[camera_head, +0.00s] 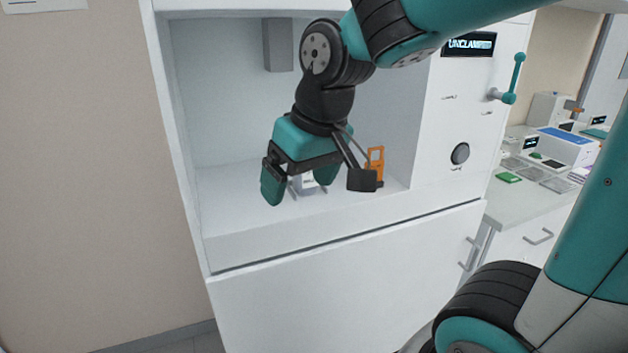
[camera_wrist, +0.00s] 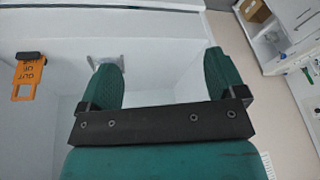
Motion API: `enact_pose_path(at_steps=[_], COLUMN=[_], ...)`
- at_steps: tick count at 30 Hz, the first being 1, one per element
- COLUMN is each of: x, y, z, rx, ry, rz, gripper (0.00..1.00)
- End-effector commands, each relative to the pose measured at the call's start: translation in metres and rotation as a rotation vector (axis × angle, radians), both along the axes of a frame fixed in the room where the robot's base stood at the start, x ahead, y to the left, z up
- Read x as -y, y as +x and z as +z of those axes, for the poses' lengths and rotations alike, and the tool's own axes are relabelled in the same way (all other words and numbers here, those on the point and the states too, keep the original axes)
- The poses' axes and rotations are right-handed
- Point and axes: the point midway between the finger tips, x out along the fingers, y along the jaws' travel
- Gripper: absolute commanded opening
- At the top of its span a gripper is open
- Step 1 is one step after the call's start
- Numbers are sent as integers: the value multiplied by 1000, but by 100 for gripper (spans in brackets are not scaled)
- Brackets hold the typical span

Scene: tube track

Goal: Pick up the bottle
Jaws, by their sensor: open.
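I cannot make out a clear bottle in either view. My gripper (camera_head: 300,187) hangs inside the white alcove, tilted down, with its two green fingers spread apart. In the wrist view the fingers (camera_wrist: 165,72) stand wide with only pale surface between them. A small pale object with grey edges (camera_head: 308,184) shows between and behind the fingers in the head view, largely hidden. A grey piece (camera_wrist: 107,60) shows beside the left finger in the wrist view, partly covered by it. I cannot tell whether either is the bottle.
An orange tag (camera_head: 376,160) stands right of my gripper; in the wrist view the tag (camera_wrist: 28,76) bears dark lettering. The alcove has side walls and a front ledge (camera_head: 330,237). A grey box (camera_head: 278,45) hangs on its back wall. A counter with equipment (camera_head: 545,195) is at right.

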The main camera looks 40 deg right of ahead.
Motion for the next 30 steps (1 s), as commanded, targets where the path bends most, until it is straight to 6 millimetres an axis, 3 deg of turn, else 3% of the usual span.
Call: enact_pose_path(at_steps=[1,3,6,19,29,30], x=[31,65,93,119,125,125], y=[14,25,35,119,148,149], z=[-12,-8,-1,4,2,-6], rx=[29,57,75,75,76,74], ry=[-28,-61,-85,-90,-89,-89], rz=[-123,-256,-356,-366,-362,-361], gripper=[89,89,89,89,89,89])
